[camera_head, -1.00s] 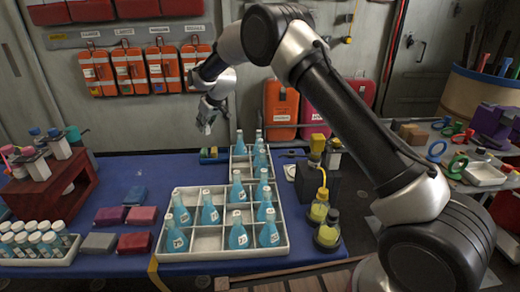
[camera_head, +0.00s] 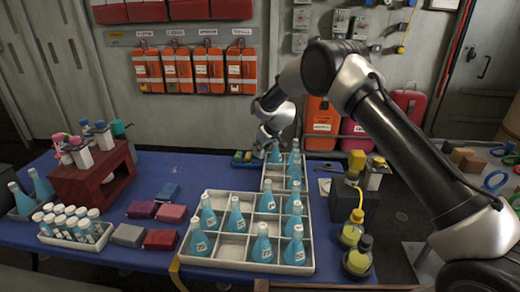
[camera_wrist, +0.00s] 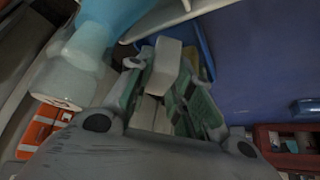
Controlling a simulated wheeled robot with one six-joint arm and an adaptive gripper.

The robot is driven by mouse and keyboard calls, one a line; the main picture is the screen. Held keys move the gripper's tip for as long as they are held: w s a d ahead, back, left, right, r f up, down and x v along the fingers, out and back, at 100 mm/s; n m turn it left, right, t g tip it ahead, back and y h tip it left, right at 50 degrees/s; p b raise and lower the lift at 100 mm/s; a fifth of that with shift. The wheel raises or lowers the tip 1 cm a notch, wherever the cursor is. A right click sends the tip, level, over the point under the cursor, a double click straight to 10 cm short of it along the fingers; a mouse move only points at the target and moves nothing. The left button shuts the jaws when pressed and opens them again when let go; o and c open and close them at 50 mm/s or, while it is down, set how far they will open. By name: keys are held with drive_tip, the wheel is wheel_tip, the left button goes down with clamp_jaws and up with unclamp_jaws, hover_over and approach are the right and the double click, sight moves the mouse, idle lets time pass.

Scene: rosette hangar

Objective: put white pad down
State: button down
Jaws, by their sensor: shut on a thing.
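The white pad (camera_wrist: 167,62) is between the two green-lined fingers of my gripper (camera_wrist: 165,95) in the wrist view. My gripper is shut on it. In the head view my gripper (camera_head: 262,148) points down at the back of the blue table, just above a small blue tray (camera_head: 236,161) holding coloured pieces. The pad is too small and covered there to make out clearly. In the wrist view part of a blue tray (camera_wrist: 205,50) shows behind the pad. I cannot tell whether the pad touches it.
A divided crate (camera_head: 221,262) of blue flasks stands close to the right and in front of my gripper. A near flask (camera_wrist: 105,25) shows in the wrist view. A red rack (camera_head: 90,185), a vial tray (camera_head: 75,247) and several coloured blocks (camera_head: 172,213) are at left. The table's back left is clear.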

drive_tip(key=shift+f, duration=0.15)
drive_tip(key=c, duration=1.5)
unclamp_jaws()
drive_tip(key=shift+c, duration=0.2)
